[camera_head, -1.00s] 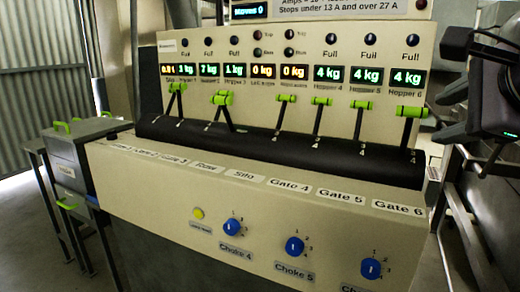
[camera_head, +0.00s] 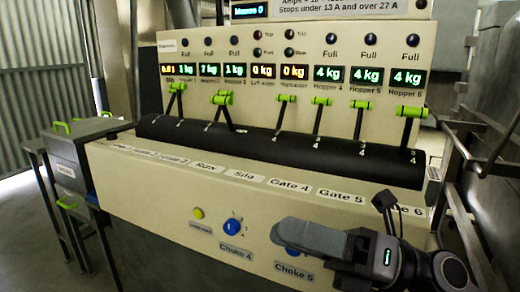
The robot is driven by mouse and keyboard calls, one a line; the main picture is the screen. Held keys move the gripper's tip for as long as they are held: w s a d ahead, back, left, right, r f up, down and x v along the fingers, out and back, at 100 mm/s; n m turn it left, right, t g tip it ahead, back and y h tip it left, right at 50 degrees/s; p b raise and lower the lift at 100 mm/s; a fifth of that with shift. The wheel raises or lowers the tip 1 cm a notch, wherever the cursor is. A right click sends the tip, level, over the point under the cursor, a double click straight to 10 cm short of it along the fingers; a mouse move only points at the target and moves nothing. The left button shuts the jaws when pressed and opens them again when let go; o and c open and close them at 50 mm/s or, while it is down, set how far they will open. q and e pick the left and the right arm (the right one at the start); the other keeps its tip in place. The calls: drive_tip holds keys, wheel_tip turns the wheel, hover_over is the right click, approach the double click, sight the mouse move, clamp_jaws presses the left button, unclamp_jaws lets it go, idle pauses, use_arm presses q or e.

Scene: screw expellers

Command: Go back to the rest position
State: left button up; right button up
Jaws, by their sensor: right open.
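My right gripper (camera_head: 335,222) is low in the head view, at the front of the control console (camera_head: 150,185). It is open, with nothing seen between its fingers. One broad grey finger points left, and a dark finger stands up further right. The gripper covers most of the Choke 5 knob (camera_head: 292,250), the Choke 6 knob and part of the Gate 6 label. I cannot tell whether it touches the panel. My left gripper is not in view.
Several green-handled levers (camera_head: 286,98) stand along the black roller (camera_head: 270,148), below the lit kg displays (camera_head: 330,74). The blue Choke 4 knob (camera_head: 232,227) and a yellow button (camera_head: 198,213) are left of the gripper. Metal rails (camera_head: 475,165) are at right, a grey box (camera_head: 80,155) at left.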

drive_tip(key=w+d+f+m+t+h, duration=0.2)
drive_tip(key=d+f+m+t+h, duration=0.25)
drive_tip(key=m, duration=0.55)
drive_tip(key=w+d+f+m+t+h, duration=0.2)
drive_tip(key=f+m+t+h, duration=0.2)
drive_tip(key=f+m+t, duration=0.45)
drive_tip(key=w+d+f+m+t+h, duration=0.1)
drive_tip(key=d+f+m+t+h, duration=0.25)
drive_tip(key=m, duration=0.75)
drive_tip(key=s+d+f+m+g+h, duration=0.25)
drive_tip(key=s+f+m+g, duration=0.35)
drive_tip(key=f, duration=0.7)
drive_tip(key=s+d+f+m+g+h, duration=0.2)
drive_tip(key=s+f+m+g+h, duration=0.3)
drive_tip(key=s+f, duration=0.55)
wheel_tip(320, 180, up, 13)
drive_tip(key=w+d+t+p, duration=0.1)
drive_tip(key=t+p, duration=0.1)
drive_tip(key=p, duration=1.4)
drive_tip(key=shift+w+f, duration=0.2)
drive_tip(key=shift+w, duration=0.1)
drive_tip(key=shift+d+m+y, duration=0.1)
drive_tip(key=shift+m+y, duration=0.15)
